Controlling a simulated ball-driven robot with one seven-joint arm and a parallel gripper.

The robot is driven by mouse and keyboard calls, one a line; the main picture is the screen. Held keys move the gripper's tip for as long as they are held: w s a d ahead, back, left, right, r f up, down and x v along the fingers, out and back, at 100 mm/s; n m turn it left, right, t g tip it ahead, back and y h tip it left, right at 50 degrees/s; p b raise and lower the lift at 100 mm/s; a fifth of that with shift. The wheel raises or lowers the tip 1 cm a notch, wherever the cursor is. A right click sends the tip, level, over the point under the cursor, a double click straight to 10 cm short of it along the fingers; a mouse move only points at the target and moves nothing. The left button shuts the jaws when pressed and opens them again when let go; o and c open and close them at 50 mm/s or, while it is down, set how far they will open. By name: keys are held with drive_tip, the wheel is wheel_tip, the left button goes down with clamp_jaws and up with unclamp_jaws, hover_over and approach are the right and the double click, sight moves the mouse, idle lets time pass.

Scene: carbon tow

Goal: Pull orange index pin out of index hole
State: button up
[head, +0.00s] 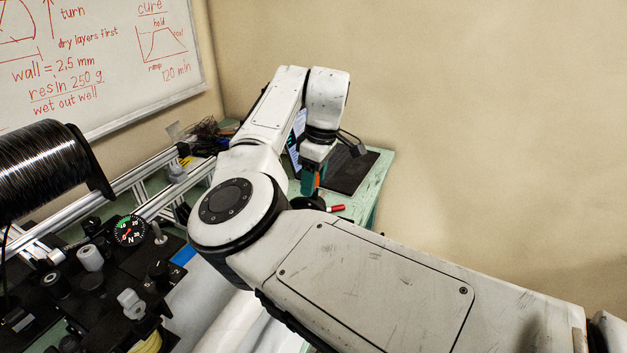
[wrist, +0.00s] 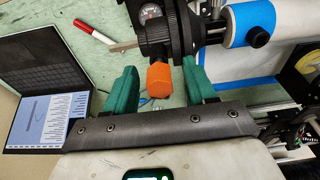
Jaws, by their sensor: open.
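The orange index pin (wrist: 160,80) shows its knob end in the wrist view, sticking out from a black round fitting (wrist: 163,38). The index hole itself is hidden. My gripper (wrist: 159,68) is open, with one green finger on each side of the orange knob. A gap shows between the knob and each finger, so neither appears to touch it. In the head view my gripper (head: 309,181) is small and partly hidden at the far end of my arm, over the bench, and the pin cannot be made out clearly there.
A laptop (wrist: 42,92) lies to the left in the wrist view, with a red and white marker (wrist: 93,31) on the green bench (wrist: 98,60). A blue-banded white tube (wrist: 250,22) is to the right. A black fibre spool (head: 45,160) stands at the left in the head view.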

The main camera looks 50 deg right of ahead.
clamp_jaws()
idle(0.5)
drive_tip(key=shift+r, duration=0.15)
drive_tip(key=shift+r, duration=0.55)
drive_tip(key=s+a+r+p, duration=0.2)
drive_tip(key=s+a+r, duration=0.2)
drive_tip(key=r, duration=0.3)
drive_tip(key=s+a+r+p, duration=0.1)
drive_tip(key=s+a+r, duration=0.4)
drive_tip(key=s+r, duration=0.1)
drive_tip(key=shift+s+r+p, duration=0.35)
drive_tip(key=shift+r+p, duration=0.05)
drive_tip(key=shift+r, duration=0.5)
